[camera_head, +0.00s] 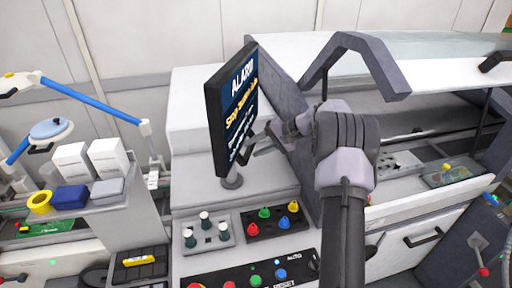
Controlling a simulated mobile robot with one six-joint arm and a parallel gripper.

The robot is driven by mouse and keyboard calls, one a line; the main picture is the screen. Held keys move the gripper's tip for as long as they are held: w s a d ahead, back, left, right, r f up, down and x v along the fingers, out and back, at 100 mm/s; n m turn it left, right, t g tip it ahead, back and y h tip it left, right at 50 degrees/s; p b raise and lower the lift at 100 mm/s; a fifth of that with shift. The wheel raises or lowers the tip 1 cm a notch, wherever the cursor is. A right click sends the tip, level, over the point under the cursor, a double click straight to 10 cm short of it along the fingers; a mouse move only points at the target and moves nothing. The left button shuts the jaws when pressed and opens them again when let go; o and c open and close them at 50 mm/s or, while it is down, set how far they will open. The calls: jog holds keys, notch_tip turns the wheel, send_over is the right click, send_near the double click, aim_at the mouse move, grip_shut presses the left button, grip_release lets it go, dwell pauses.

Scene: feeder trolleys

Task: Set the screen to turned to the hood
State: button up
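The screen (232,112) is a thin dark panel on a short post on the white console. Its lit face reads "ALARM" with yellow and white lines below, and it is angled toward the right of the picture. The hood (420,50), with its pale glassy top and grey arched side frame, stands to the right. My gripper (256,147) is close to the screen's right edge, at its lower half. Its dark fingers are small and partly overlap the screen, so I cannot tell whether they touch it or how far apart they are.
Button panels (272,220) with coloured knobs lie in front of the screen. A shelf (105,205) with white boxes, a blue box and a yellow ring is at left. A blue-armed lamp (90,103) reaches in there. A drawer handle (422,238) sticks out at right.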

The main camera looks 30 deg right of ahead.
jog(key=v, duration=0.7)
jog(key=shift+s+p, duration=0.15)
jog(key=shift+p, duration=0.2)
jog(key=shift+s+d, duration=0.1)
